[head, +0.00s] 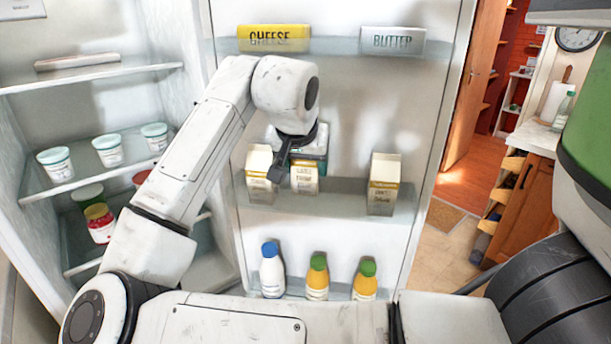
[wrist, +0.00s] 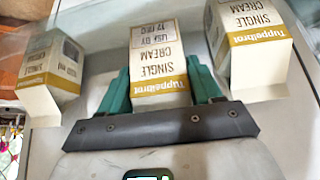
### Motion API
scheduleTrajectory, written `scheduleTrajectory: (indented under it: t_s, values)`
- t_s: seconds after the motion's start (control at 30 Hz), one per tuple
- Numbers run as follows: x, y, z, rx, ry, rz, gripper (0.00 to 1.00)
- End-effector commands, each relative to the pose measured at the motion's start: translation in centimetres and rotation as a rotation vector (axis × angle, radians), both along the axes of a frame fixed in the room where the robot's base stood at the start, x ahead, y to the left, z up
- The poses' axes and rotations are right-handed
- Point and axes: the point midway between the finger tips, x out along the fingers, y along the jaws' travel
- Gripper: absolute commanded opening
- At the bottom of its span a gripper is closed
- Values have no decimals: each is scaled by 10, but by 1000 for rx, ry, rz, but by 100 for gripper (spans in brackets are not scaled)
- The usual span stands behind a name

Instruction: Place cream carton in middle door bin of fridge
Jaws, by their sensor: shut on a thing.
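The cream carton (wrist: 160,55), white with an ochre band and the words SINGLE CREAM, is between the green fingers of my gripper (wrist: 161,86). My gripper is shut on it, and the carton also shows in the head view (head: 304,178) below my wrist. It is at the middle door bin (head: 340,199), between two similar cartons. One stands close on the left (head: 259,178), the other farther off on the right (head: 382,188). The held carton looks roughly upright. I cannot tell whether its base touches the bin floor.
A yellow CHEESE box (head: 274,38) and a BUTTER box (head: 392,40) sit on the upper door bin. Several capped bottles (head: 317,278) stand in the lower bin. Fridge shelves (head: 120,168) with tubs are at left. Free room shows between the held carton and the right carton.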

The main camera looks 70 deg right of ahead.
Motion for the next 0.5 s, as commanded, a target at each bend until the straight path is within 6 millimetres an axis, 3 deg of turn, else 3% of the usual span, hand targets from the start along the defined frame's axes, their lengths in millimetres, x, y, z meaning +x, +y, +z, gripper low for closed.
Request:
scheduleTrajectory:
  t_s: [0.2,0.5]
  values:
    - [-1,1,-26,1,1,0,21]
    - [-1,1,-28,-1,0,0,21]
